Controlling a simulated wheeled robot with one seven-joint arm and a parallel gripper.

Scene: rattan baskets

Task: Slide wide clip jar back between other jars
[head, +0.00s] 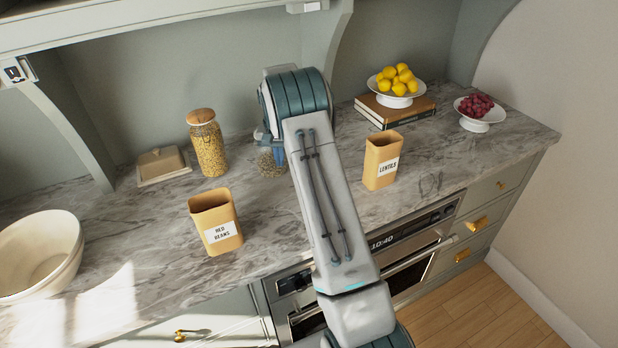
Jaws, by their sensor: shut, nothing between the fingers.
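A low glass jar with dark contents (268,163), apparently the wide clip jar, stands near the back wall, partly hidden by my arm. A tall glass jar with a wooden lid (208,150) stands to its left, with a gap between them. My gripper (279,156) shows only in part beside my arm, pointing down at the glass jar's upper right side. It is shut and holds nothing. Whether it touches the jar I cannot tell. Any jar behind my arm is hidden.
A red beans canister (215,221) stands in front and a lentils canister (381,161) to the right. A butter dish (162,166) and bowl (40,251) are left. Books (412,117) under a lemon stand (395,101) and a berry stand (482,124) are right.

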